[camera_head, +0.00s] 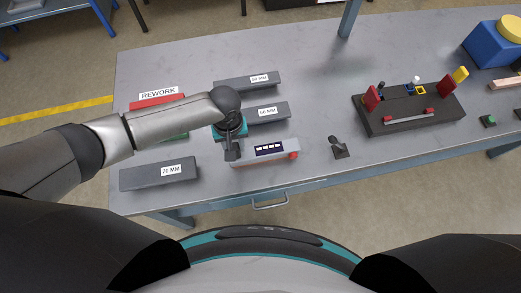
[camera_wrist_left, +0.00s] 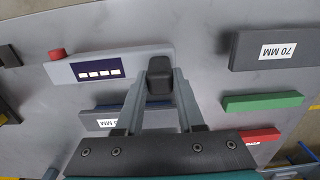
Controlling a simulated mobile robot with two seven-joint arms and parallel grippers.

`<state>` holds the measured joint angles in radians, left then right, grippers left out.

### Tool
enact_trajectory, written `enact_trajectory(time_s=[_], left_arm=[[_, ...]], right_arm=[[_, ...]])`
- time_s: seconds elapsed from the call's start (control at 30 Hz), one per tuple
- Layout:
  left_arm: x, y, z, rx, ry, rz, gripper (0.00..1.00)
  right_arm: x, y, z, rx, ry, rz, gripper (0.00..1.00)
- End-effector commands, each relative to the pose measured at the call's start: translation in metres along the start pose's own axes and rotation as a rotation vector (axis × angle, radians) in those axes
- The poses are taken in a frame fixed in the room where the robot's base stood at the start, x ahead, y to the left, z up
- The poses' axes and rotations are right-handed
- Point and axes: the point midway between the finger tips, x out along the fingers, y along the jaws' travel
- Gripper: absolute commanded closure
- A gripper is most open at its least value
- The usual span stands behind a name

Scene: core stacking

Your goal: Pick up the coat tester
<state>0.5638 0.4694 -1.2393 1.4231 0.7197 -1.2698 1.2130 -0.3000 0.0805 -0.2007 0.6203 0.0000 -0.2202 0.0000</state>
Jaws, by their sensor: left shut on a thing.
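The coat tester (camera_head: 248,158) is a light grey box with a dark display and a red knob at its right end. It lies near the front edge of the grey table. My left gripper (camera_head: 232,152) is at its left end, pointing down, shut on it. In the left wrist view the coat tester (camera_wrist_left: 85,72) runs leftward from the fingers, with its red knob at the far end. The two fingers of my left gripper (camera_wrist_left: 160,85) close in around a dark piece at the tester's end. I cannot tell whether the tester is clear of the table. My right gripper is not in view.
Dark labelled blocks lie around: a 70 MM block (camera_head: 155,174) at front left, two others (camera_head: 247,81) (camera_head: 269,112) behind. A red REWORK bar (camera_head: 157,103) is at back left. A small dark stand (camera_head: 339,149) and a black fixture (camera_head: 415,108) stand to the right.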

Motion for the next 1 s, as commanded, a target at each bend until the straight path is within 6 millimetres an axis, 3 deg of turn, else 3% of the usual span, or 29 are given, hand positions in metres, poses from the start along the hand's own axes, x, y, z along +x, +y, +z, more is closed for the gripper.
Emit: enact_trajectory(time_s=[0.03, 0.27, 1.0], left_arm=[[0.0, -0.0001, 0.0, 0.0, 0.0, 0.0, 0.75], [0.0, -0.0002, 0.0, 0.0, 0.0, 0.0, 1.0], [0.0, -0.0004, 0.0001, 0.0, 0.0, -0.001, 1.0]], right_arm=[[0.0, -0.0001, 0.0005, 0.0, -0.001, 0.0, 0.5], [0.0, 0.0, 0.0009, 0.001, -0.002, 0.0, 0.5], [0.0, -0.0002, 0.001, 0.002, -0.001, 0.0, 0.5]])
